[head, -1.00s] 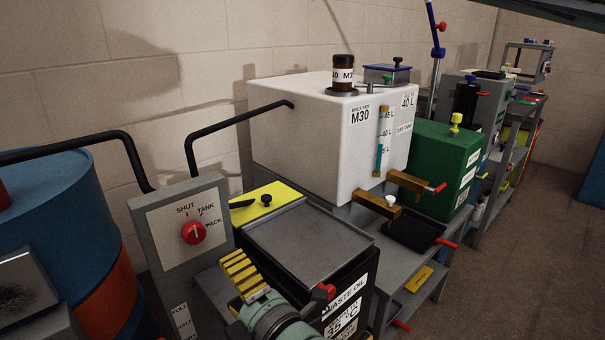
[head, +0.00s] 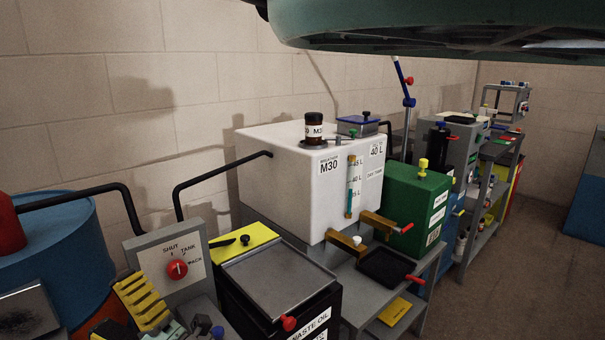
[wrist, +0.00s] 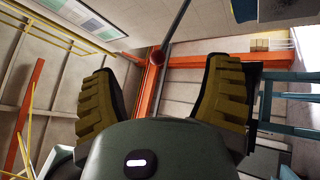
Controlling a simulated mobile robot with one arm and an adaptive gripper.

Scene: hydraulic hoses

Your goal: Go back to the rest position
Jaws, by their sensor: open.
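My gripper (wrist: 162,70) is open in the wrist view. Its two ribbed yellow-brown fingers stand well apart with nothing between them. In the head view, a yellow ribbed finger of my gripper (head: 143,298) shows at the lower left, in front of the selector panel (head: 140,252) with its red knob (head: 177,269). I cannot tell the gap to the panel. The other finger is not clear there. A large teal part of my own arm crosses the top right of the head view.
A blue drum (head: 62,262) stands at the left. The black waste oil box (head: 270,318), white M30 tank (head: 275,165) and green box (head: 407,205) stand along the wall. Grey shelving (head: 474,222) stands farther back. Floor (head: 510,285) is clear at the right.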

